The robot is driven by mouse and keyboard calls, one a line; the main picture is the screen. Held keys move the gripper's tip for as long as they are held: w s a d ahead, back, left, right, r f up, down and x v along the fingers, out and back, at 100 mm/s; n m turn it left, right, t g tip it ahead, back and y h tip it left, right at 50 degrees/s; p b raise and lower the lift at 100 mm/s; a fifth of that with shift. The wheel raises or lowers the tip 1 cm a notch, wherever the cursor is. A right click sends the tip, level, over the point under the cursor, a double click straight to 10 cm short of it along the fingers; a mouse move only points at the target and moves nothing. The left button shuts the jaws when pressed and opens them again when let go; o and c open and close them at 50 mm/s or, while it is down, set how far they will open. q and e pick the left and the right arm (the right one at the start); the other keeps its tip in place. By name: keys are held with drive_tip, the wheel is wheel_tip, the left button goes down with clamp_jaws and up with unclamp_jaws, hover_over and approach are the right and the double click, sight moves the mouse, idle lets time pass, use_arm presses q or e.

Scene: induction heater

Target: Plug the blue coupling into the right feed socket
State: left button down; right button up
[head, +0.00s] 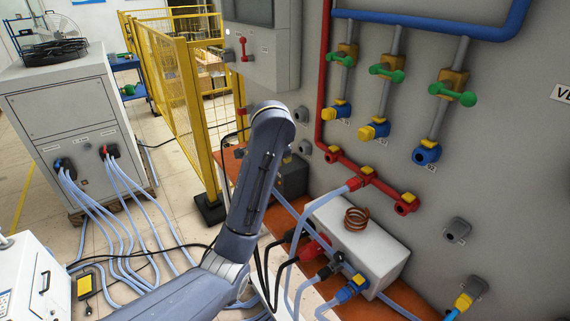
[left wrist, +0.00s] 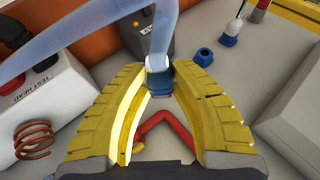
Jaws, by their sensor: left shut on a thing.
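The blue coupling (left wrist: 159,84) has a white collar and a pale blue hose. In the left wrist view it sits between the yellow fingers of my left gripper (left wrist: 158,76), which is shut on it. In the head view my left arm rises in the middle, and neither its gripper nor the held coupling can be made out. The right feed socket appears to be the blue, open-ended one (head: 427,152) at the right, below a green-handled valve (head: 453,94). Two other blue sockets to its left carry yellow parts. My right gripper is not in view.
The white test head box (head: 375,248) with its copper coil (head: 356,219) stands below a red manifold (head: 385,190). Grey wall sockets (head: 458,230) are at the lower right. Pale hoses and black cables run around the box. A yellow fence (head: 185,85) stands behind my arm.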

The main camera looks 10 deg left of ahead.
use_arm(q)
drive_tip(key=s+a+r+n+y, duration=0.2)
drive_tip(key=s+a+r+y, duration=0.2)
drive_tip(key=s, duration=0.6)
drive_tip(key=s+a+r+n+g+y, duration=0.1)
drive_tip(key=s+a+r+y, duration=0.3)
drive_tip(key=s, duration=0.6)
drive_tip(key=s+a+r+n+y, duration=0.3)
drive_tip(key=s+a+r+y, duration=0.1)
drive_tip(key=s+y, duration=0.3)
drive_tip(key=s+a, duration=0.1)
drive_tip(key=s, duration=0.1)
drive_tip(key=shift+s+a+r+n+g, duration=0.3)
drive_tip(key=shift+s+a+r+g, duration=0.05)
drive_tip(key=shift+s+r+g, duration=0.05)
drive_tip(key=shift+w+d, duration=0.1)
